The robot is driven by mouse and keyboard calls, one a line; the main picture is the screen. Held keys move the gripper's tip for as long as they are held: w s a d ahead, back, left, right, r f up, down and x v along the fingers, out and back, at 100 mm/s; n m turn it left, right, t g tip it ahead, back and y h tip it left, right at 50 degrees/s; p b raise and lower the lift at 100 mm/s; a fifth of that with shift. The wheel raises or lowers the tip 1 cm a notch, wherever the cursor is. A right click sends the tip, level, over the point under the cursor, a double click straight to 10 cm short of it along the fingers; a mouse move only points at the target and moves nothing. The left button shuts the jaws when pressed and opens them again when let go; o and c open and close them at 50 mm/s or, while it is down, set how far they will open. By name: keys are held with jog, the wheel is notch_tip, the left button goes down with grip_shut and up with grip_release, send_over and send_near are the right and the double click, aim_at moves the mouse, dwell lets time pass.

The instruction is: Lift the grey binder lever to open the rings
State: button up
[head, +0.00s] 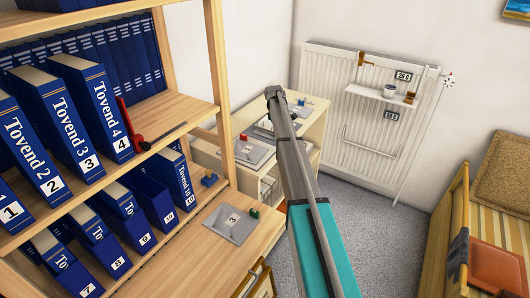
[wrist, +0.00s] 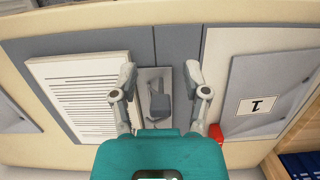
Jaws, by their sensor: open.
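The grey binder (wrist: 178,45) lies open in the wrist view, with a stack of printed paper (wrist: 80,95) on its left side. A pale metal ring plate (wrist: 148,78) runs along its middle. The dark grey lever (wrist: 158,105) sits on this plate. My gripper (wrist: 160,75) is open above it, with one finger on each side of the plate and the lever between them. I cannot tell how far the fingers are above the binder. The rings are not clear. In the head view my arm hides the gripper and much of the binder.
A closed grey binder labelled 1 (wrist: 260,95) lies right of the open one, with a red block (wrist: 216,132) nearby. In the head view, the wooden shelf (head: 222,70) with blue binders (head: 92,105) stands left. A white radiator (head: 330,80) is behind. Grey floor (head: 375,225) is clear.

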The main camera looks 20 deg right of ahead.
jog(key=t+y, duration=0.1)
jog(key=s+f+t+y+b, duration=0.1)
jog(key=shift+s+d+f+t, duration=0.15)
jog(key=shift+d+t, duration=0.25)
jog(key=shift+s+d+f+t+y+b, duration=0.15)
jog(key=shift+f+t+y+b, duration=0.15)
jog(key=shift+t+y+b, duration=0.35)
jog(key=shift+s+d+f+t+y+b, duration=0.1)
jog(key=shift+f+t+y+b, duration=0.3)
jog(key=shift+b, duration=0.3)
jog(key=shift+d+r+p, duration=0.1)
jog(key=shift+r+p, duration=0.65)
jog(key=shift+r, duration=0.1)
jog(key=p+v, duration=1.2)
jog(key=v, duration=0.1)
jog(key=s+a+f+m+g+h+b, duration=0.1)
jog(key=s+a+f+m+g, duration=0.1)
jog(key=s+a, duration=1.6)
jog(key=shift+a+f+m, duration=0.2)
jog(key=shift+a+m, duration=0.7)
jog(key=shift+a, duration=0.2)
jog(key=shift+c, duration=0.3)
